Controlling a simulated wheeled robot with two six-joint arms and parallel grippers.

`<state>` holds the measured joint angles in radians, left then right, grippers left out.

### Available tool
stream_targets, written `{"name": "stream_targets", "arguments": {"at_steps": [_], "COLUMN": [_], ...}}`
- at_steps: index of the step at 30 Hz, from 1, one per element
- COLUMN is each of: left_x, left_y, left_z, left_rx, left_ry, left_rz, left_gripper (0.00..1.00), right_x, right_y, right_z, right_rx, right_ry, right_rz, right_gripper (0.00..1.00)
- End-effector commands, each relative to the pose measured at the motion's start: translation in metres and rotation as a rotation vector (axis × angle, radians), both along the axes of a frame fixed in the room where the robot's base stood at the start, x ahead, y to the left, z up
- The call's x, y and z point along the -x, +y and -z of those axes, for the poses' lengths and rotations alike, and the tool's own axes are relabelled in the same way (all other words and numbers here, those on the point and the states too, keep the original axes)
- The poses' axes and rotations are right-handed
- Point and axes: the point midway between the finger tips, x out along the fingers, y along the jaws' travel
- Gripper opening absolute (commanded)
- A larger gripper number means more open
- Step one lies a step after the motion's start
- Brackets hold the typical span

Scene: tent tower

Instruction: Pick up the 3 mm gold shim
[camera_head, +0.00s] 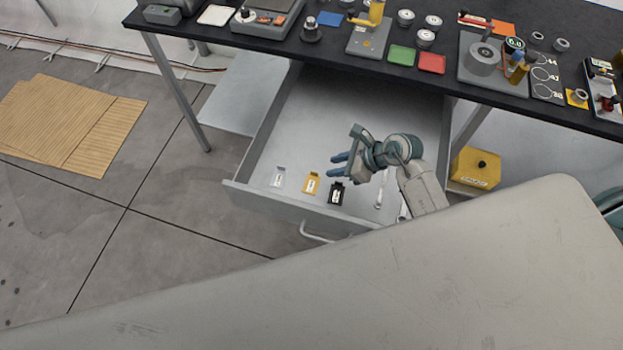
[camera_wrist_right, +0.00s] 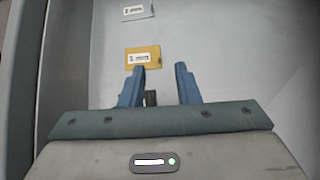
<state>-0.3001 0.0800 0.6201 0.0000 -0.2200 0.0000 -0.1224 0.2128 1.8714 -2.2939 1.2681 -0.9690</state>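The gold shim (camera_head: 312,184) is a small yellow plate with a white label. It lies flat on the floor of the open drawer (camera_head: 290,120), between a silver shim (camera_head: 278,177) and a black shim (camera_head: 336,194). My right gripper (camera_head: 337,164) is open and empty above the drawer, to the right of the gold shim. In the right wrist view the gold shim (camera_wrist_right: 142,48) lies just beyond the fingertips, nearer the left finger. The black shim (camera_wrist_right: 151,98) is partly hidden between the fingers. My left gripper is not in view.
The drawer's front wall (camera_head: 290,210) and side walls rise around the shims. The dark tabletop (camera_head: 390,72), crowded with parts, overhangs the back of the drawer. A yellow box (camera_head: 475,168) stands to the right. The drawer floor behind the shims is clear.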

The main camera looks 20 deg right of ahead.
Motion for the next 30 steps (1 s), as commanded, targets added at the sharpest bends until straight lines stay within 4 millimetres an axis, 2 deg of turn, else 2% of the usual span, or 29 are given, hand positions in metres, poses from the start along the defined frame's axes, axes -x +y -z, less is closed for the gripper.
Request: {"name": "stream_targets", "arguments": {"at_steps": [11, 18, 28, 30], "left_x": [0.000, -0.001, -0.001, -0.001], "left_y": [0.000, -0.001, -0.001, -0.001], "left_z": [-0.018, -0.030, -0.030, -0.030], "left_rx": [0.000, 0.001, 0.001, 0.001], "left_ry": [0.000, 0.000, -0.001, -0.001], "left_rz": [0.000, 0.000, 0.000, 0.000], "left_gripper": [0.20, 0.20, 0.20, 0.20], "right_x": [-0.013, -0.023, -0.026, -0.026], "right_y": [0.022, 0.038, 0.042, 0.042], "right_z": [0.023, 0.049, 0.056, 0.055], "right_rx": [-0.004, -0.002, 0.001, 0.001], "right_ry": [0.002, 0.000, -0.001, -0.001], "right_rz": [0.001, 0.001, 0.000, 0.000], "right_gripper": [0.29, 0.29, 0.29, 0.17]}}
